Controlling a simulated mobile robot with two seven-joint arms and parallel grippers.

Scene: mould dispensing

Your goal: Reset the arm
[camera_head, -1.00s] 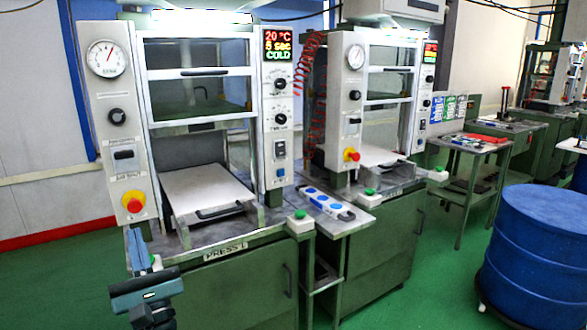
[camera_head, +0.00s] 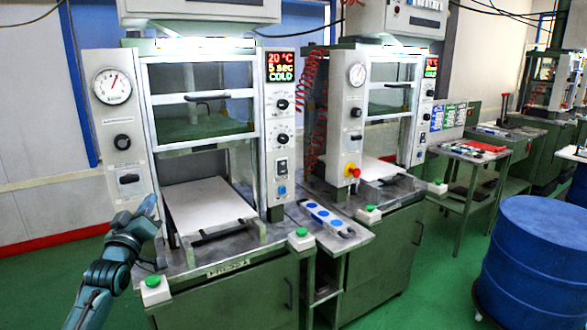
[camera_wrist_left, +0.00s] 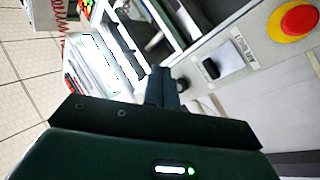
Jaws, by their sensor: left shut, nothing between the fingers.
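My left arm comes in at the lower left of the head view. Its gripper (camera_head: 148,206) is raised in front of the left column of the nearer press (camera_head: 123,145). The gripper is shut and empty. In the left wrist view the closed fingers (camera_wrist_left: 163,84) show at the centre with nothing between them. The red stop button with a yellow collar (camera_wrist_left: 298,22) shows at the upper right there; in the head view it is hidden behind my gripper. My right gripper is out of view.
A green button box (camera_head: 154,290) sits close beside my left forearm on the press table. The press holds a pale plate (camera_head: 205,203). A second press (camera_head: 345,115) stands to the right, and a blue drum (camera_head: 545,255) at the far right. Green floor is open between.

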